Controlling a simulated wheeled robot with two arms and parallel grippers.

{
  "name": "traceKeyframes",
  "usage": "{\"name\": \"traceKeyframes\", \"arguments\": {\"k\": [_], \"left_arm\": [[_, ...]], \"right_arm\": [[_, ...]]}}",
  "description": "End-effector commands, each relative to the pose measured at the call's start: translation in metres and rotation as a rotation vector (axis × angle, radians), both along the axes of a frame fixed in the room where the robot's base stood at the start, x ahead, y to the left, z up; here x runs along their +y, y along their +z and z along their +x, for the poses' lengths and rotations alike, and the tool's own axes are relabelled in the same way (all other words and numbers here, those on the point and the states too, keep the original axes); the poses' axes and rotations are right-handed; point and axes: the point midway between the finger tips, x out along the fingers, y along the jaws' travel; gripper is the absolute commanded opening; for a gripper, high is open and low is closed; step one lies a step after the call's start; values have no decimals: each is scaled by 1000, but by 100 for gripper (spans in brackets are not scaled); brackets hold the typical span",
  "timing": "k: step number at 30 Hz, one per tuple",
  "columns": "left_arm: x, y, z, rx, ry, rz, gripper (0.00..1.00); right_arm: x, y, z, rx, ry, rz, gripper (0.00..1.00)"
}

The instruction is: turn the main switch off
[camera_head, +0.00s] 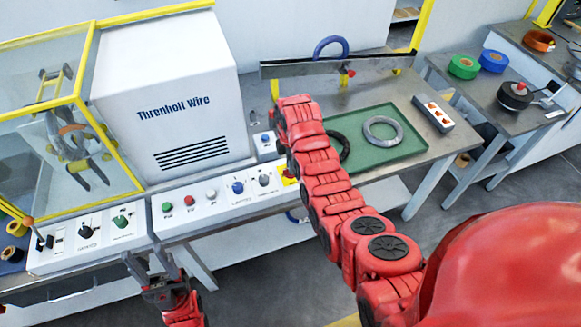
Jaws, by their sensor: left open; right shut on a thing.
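The main switch (289,175), on a yellow plate, sits at the right end of the white control panel (222,212). My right arm reaches up from the lower right and bends over that end of the panel. My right gripper (283,152) is mostly hidden by its own wrist and points down at the switch. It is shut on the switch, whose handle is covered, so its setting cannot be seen. My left gripper (151,266) is open and empty, below the front edge of the panel.
Red, green, white and blue buttons and a black knob (264,180) line the panel left of the switch. A green tray (397,155) with a grey coil (383,131) and a dark coil lies to the right.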

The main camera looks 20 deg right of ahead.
Motion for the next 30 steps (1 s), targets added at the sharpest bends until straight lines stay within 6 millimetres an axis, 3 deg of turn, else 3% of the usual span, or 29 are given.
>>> {"name": "traceKeyframes", "arguments": {"k": [19,20,24,30], "left_arm": [[0,-4,0,0,0,0,50],[0,-4,0,0,0,0,50],[0,-4,0,0,0,0,50],[0,-4,0,0,0,0,50]], "right_arm": [[0,-1,-1,4,47,0,0],[0,-1,-1,4,47,0,22],[0,-1,-1,3,46,0,46],[0,0,-1,2,46,0,46]]}}
